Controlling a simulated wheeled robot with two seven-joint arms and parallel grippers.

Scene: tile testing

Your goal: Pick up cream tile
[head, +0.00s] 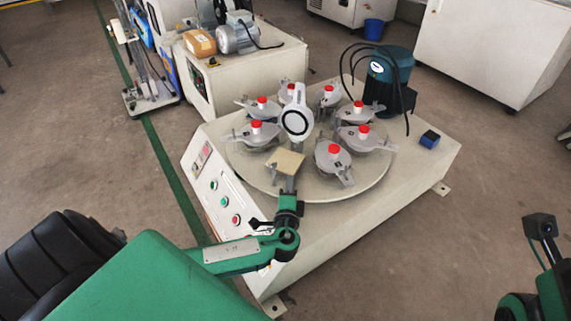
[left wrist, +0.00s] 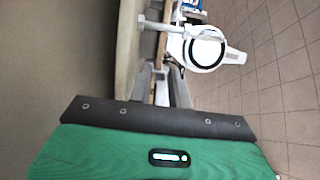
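The cream tile (head: 286,162) is a small pale square block near the front of the round turntable (head: 335,192) in the head view. My left gripper (head: 290,182) reaches in from below, its grey fingers right at the tile's near side and partly hidden by it. In the left wrist view the two grey fingers of the left gripper (left wrist: 162,88) stand apart with a narrow tan strip between them. I cannot tell whether that strip is the tile or background, nor whether the fingers press on it. Only part of my right arm shows at the right edge; its fingers are not visible.
Several grey clamped pots with red caps (head: 333,149) ring the turntable. A white round-headed device (head: 296,120) stands just behind the tile and shows in the left wrist view (left wrist: 203,49). A teal motor (head: 388,78) and a small blue box (head: 430,138) are at the right.

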